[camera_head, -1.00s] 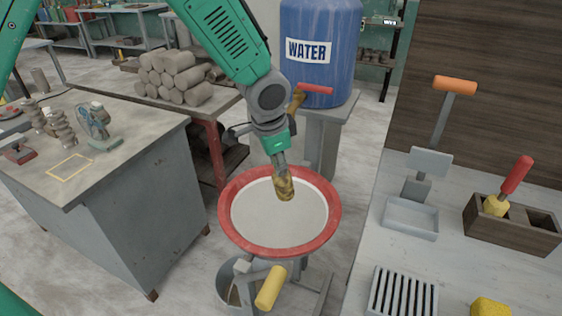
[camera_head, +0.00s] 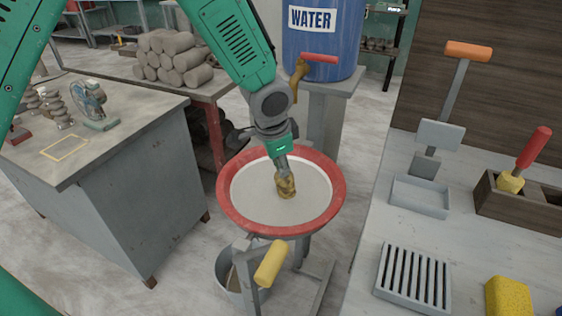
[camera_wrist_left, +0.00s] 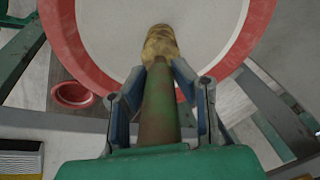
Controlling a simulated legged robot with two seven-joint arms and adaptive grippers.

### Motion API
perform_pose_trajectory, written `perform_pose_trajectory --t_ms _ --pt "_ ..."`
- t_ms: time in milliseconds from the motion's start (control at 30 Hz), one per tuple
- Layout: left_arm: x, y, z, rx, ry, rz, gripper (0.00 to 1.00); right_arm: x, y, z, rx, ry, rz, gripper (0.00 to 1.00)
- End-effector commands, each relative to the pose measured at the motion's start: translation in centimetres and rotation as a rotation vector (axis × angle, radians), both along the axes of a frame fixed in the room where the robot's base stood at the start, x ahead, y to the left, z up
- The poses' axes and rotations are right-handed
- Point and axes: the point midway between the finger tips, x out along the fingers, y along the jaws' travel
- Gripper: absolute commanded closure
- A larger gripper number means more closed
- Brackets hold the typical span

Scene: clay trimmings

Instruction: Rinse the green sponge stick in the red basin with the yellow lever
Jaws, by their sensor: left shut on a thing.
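My left gripper (camera_head: 281,160) is shut on the green sponge stick (camera_wrist_left: 160,105), whose green handle is streaked brown. Its sponge end (camera_head: 286,187) is yellow-brown, points down and sits over the pale inside of the red basin (camera_head: 229,204), near the middle. I cannot tell whether it touches the surface. In the left wrist view the handle lies between both fingers and the sponge (camera_wrist_left: 160,44) sticks out beyond them. The yellow lever (camera_head: 271,263) is below the basin's front rim, apart from my gripper. My right gripper is not in view.
A blue water barrel (camera_head: 320,45) with a red-handled tap (camera_head: 318,58) stands behind the basin. A grey cabinet (camera_head: 130,190) is at left. The right bench carries a grey rack (camera_head: 414,275), a yellow sponge (camera_head: 508,297) and a wooden box (camera_head: 520,210).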

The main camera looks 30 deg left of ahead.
Motion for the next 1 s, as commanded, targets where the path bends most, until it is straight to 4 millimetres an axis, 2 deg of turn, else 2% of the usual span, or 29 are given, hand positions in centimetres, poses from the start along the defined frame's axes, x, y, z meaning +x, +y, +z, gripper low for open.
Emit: perform_pose_trajectory --t_ms 1000 --pt "0.76 -0.52 0.04 0.0 0.0 0.001 1.0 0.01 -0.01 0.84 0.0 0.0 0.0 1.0"
